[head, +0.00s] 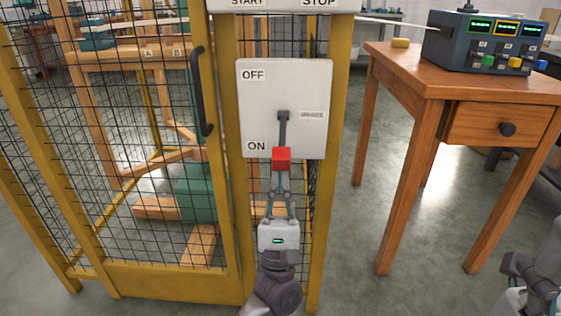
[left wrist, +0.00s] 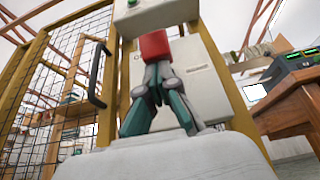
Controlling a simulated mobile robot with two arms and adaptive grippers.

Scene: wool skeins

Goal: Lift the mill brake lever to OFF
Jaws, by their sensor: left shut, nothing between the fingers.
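The brake lever is a dark bar (head: 283,128) with a red knob (head: 281,158) at its lower end. It points down beside the ON label on a white panel (head: 262,90), with OFF marked at the top left. My left gripper (head: 281,177) is shut with nothing between its fingers. Its tips are at the underside of the red knob; I cannot tell whether they touch. In the left wrist view the red knob (left wrist: 154,45) is just beyond the closed fingertips (left wrist: 157,66). My right gripper (head: 535,280) is partly in view at the lower right, its fingers unclear.
A yellow mesh cage with a door handle (head: 201,92) stands left of the panel. A START/STOP box (head: 282,5) is above it. A wooden table (head: 390,60) with a drawer and a control box (head: 485,42) stands at the right. Open floor lies between.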

